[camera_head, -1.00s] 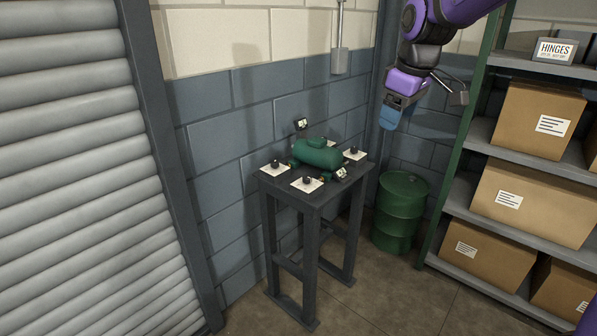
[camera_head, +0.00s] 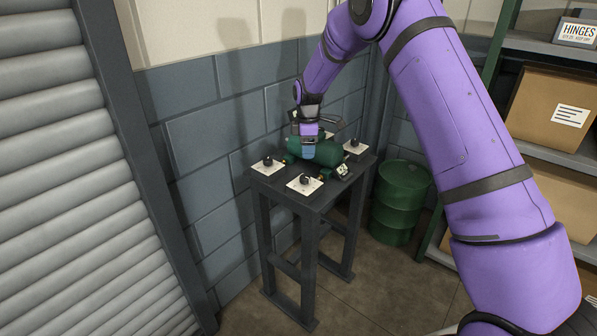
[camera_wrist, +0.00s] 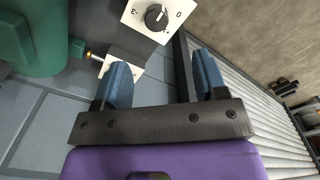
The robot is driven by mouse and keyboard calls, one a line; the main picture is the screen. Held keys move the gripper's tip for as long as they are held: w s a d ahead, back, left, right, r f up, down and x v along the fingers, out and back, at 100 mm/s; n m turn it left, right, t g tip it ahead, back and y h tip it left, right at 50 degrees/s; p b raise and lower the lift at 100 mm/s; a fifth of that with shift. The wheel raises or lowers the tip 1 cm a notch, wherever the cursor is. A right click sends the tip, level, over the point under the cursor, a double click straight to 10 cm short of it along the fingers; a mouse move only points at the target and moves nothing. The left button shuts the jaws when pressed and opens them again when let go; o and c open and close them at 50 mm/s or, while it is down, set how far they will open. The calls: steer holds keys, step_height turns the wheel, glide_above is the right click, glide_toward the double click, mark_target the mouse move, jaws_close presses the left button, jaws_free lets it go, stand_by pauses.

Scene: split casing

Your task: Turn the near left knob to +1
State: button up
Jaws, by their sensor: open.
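A second knob on a white plate (camera_head: 267,163) is at the left corner. Its plate (camera_wrist: 126,58) is partly hidden by a finger in the wrist view. My gripper (camera_wrist: 163,80) is open and empty, its blue fingers apart. In the head view my gripper (camera_head: 308,147) is over the green casing.
Another knob plate (camera_head: 355,147) is at the right, beside a small gauge (camera_head: 343,170). A block wall (camera_head: 205,140) stands behind; a green drum (camera_head: 399,205) is at right.

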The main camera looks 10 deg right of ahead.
mark_target(305, 177)
steer(key=f, duration=1.1)
steer(key=shift+w+a+f, duration=0.2)
steer(key=shift+w+f, duration=0.2)
steer(key=c, duration=0.9)
